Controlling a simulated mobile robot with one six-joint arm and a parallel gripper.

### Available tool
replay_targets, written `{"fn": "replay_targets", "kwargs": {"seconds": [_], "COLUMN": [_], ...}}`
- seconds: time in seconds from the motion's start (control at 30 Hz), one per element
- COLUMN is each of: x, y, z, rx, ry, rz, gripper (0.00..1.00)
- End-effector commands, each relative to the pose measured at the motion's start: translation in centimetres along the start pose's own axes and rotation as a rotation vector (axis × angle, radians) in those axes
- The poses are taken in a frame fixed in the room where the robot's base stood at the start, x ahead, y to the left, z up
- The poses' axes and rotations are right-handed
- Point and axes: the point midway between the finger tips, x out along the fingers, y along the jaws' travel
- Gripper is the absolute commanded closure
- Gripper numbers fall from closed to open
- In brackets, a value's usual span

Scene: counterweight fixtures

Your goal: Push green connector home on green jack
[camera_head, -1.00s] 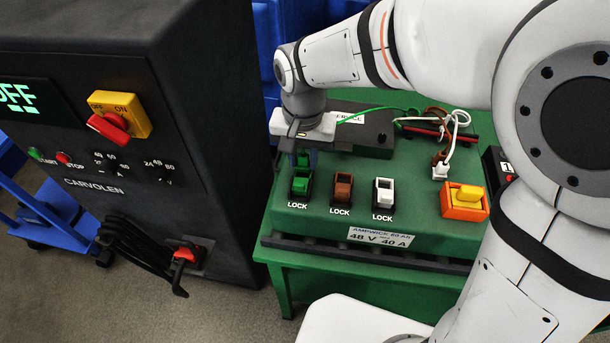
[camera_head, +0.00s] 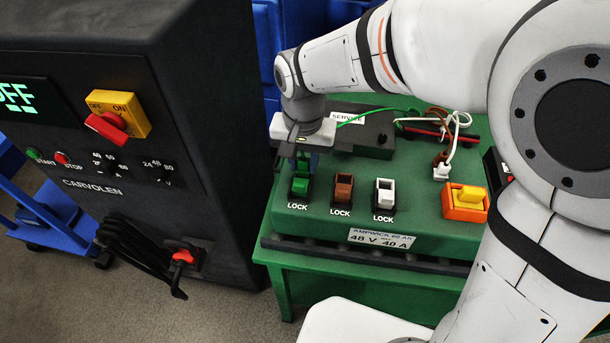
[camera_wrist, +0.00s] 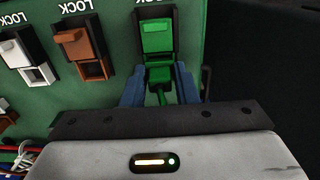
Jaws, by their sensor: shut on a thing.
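The green jack (camera_head: 300,186) is the leftmost of the row of jacks on the green panel, above a LOCK label; it also shows in the wrist view (camera_wrist: 156,32). My gripper (camera_head: 303,160) is right behind it, its blue fingers pointing down. In the wrist view my gripper (camera_wrist: 158,88) is shut on the green connector (camera_wrist: 160,74), with a finger on each side. The connector lies in line with the green jack, at its near mouth. I cannot tell how deep it sits. In the head view my fingers mostly hide the connector.
A brown jack (camera_head: 342,190) and a white jack (camera_head: 384,193) stand right of the green one. An orange and yellow switch (camera_head: 465,200) is farther right. A black box (camera_head: 372,138) and loose cables lie behind. A dark cabinet (camera_head: 190,110) rises close on the left.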

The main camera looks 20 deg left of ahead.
Motion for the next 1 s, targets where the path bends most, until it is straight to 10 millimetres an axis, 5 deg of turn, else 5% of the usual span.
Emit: {"fn": "replay_targets", "kwargs": {"seconds": [0.63, 0.7, 1.0], "x": [1.3, 1.3, 1.5], "y": [0.0, 0.0, 0.2], "z": [0.0, 0.0, 0.1], "rx": [0.0, 0.0, 0.0], "ry": [-0.001, -0.002, -0.006], "rz": [0.001, 0.001, 0.007], "gripper": [0.82, 0.68, 0.48]}}
